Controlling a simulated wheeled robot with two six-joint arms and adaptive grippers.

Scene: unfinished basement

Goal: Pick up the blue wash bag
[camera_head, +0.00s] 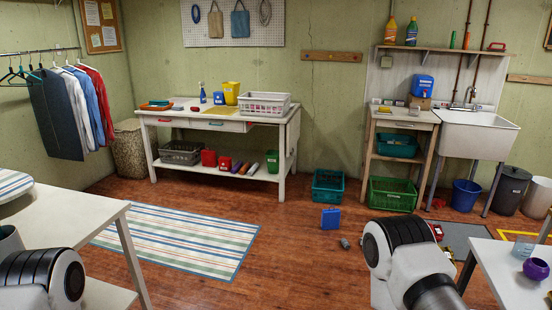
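A small blue upright item (331,218) with what looks like a handle on top stands on the wooden floor, right of centre; it may be the blue wash bag, but it is too small to be sure. A blue-grey bag (240,24) hangs on the pegboard at the back. Parts of my two arms show at the bottom left and bottom right. Neither gripper's fingers are in view.
A white table (75,222) stands at left, another (508,272) at right. A workbench (222,123) and sink (478,135) line the back wall. A teal crate (328,186) and small grey object (345,243) are near the blue item. A striped rug (180,240) lies left.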

